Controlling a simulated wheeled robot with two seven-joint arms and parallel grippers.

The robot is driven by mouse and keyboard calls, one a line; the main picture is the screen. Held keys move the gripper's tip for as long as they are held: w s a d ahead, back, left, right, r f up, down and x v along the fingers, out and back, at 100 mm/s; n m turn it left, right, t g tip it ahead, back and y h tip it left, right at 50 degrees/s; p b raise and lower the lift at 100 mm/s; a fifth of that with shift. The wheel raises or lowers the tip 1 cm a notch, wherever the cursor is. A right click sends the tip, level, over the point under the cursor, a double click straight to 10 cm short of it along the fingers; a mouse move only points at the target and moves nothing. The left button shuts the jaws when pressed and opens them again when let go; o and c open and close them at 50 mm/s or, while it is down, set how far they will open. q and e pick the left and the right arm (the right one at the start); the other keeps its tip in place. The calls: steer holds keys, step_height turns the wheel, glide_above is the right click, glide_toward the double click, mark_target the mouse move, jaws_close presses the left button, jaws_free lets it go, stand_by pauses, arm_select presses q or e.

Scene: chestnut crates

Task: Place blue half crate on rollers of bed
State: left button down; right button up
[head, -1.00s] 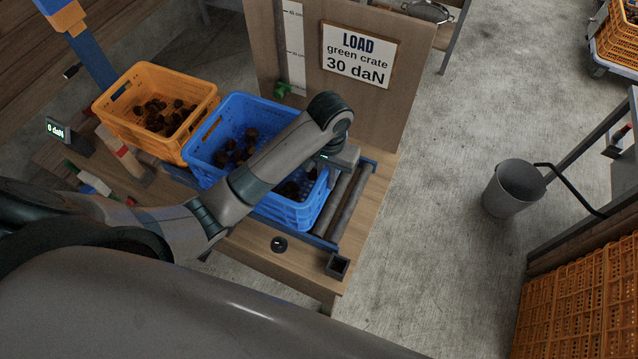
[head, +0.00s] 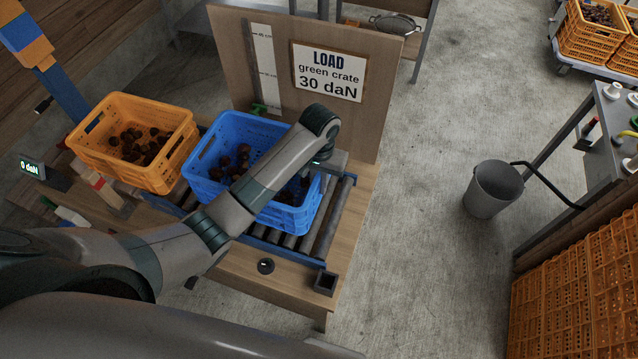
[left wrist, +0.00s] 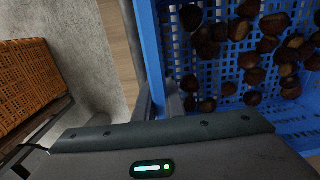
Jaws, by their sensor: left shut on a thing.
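The blue half crate (head: 206,190), with chestnuts inside, is over the roller bed (head: 292,257) on the wooden bench. Several bare rollers (head: 328,224) show in front of it and to its right. I cannot tell whether its bottom touches the rollers. My left gripper (head: 322,166) is at the crate's right wall, its fingertips partly hidden by my arm. In the left wrist view the fingers (left wrist: 163,101) are shut on the blue wall (left wrist: 152,45), chestnuts on the inner side. My right gripper is not in view.
An orange crate of chestnuts (head: 97,160) stands close left of the blue crate. A board with a load sign (head: 328,72) rises behind. A small dark square holder (head: 325,283) and a round knob (head: 265,266) are at the bench front. A grey bucket (head: 492,188) stands on the floor.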

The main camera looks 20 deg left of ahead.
arm_select(q)
steer(key=shift+w, duration=0.1)
step_height(320, 180, down, 2)
steer(key=shift+f+p, duration=0.1)
steer(key=shift+p, duration=0.55)
steer(key=shift+f, duration=0.8)
steer(key=c, duration=1.8)
jaws_free()
steer(key=shift+f, duration=0.2)
steer(key=shift+c, duration=0.2)
steer(key=shift+r, duration=0.2)
